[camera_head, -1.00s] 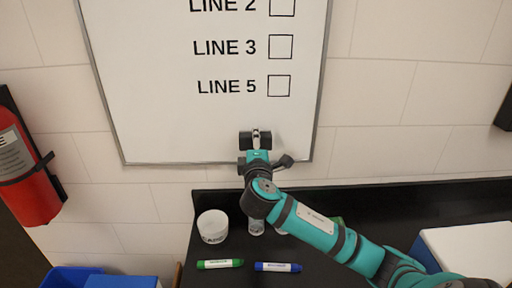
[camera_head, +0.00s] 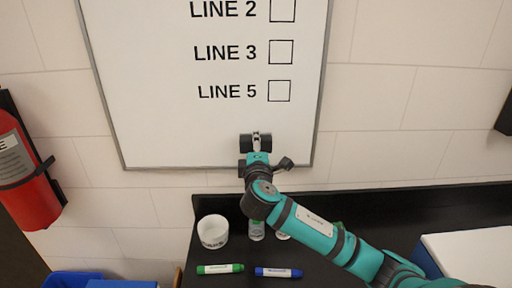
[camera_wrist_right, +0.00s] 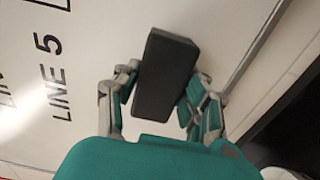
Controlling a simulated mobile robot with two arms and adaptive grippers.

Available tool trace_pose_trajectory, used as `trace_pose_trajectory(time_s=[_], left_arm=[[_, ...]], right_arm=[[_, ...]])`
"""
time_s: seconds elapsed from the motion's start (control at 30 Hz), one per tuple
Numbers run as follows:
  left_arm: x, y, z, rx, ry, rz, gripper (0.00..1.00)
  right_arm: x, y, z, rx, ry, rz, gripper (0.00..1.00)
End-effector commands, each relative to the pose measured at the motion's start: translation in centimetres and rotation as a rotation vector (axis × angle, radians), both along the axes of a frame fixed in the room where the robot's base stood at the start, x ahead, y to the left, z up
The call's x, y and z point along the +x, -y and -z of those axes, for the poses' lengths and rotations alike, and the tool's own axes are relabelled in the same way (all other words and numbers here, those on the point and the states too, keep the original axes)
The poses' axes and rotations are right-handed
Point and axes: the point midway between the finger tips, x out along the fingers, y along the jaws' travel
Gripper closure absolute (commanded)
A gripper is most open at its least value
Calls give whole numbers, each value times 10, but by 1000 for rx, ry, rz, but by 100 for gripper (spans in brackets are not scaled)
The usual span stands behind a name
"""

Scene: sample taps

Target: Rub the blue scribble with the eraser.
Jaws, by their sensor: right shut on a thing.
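The eraser (camera_wrist_right: 165,75) is a dark grey block held between the two fingers of my right gripper (camera_wrist_right: 158,98) in the right wrist view. In the head view my right gripper (camera_head: 256,146) is at the lower edge of the whiteboard (camera_head: 150,100), with the dark eraser (camera_head: 246,143) in it. The eraser is close to the board face; I cannot tell if it touches. No blue scribble shows on the visible part of the board; it may be hidden behind the gripper or out of frame. My left gripper is not in view.
A black counter below holds a white cup (camera_head: 213,232), a small bottle (camera_head: 257,230), a green marker (camera_head: 220,268) and a blue marker (camera_head: 278,272). A red fire extinguisher (camera_head: 25,180) hangs at left. A white-topped box (camera_head: 470,256) stands at right.

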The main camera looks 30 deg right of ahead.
Motion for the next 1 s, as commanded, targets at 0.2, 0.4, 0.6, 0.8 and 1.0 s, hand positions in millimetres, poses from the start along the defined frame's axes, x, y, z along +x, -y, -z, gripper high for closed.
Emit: trace_pose_trajectory(time_s=[0.2, 0.4, 0.6, 0.8, 1.0], left_arm=[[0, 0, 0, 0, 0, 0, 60], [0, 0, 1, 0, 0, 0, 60], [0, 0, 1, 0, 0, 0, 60], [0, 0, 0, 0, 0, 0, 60], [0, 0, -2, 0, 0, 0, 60]], right_arm=[[4, 2, 0, 0, 1, -1, 84], [7, 5, 0, 0, 0, 0, 84], [11, 7, 0, 1, 1, 0, 84], [8, 12, 0, 0, -1, 0, 84], [-3, 26, 0, -2, -1, 0, 84]])
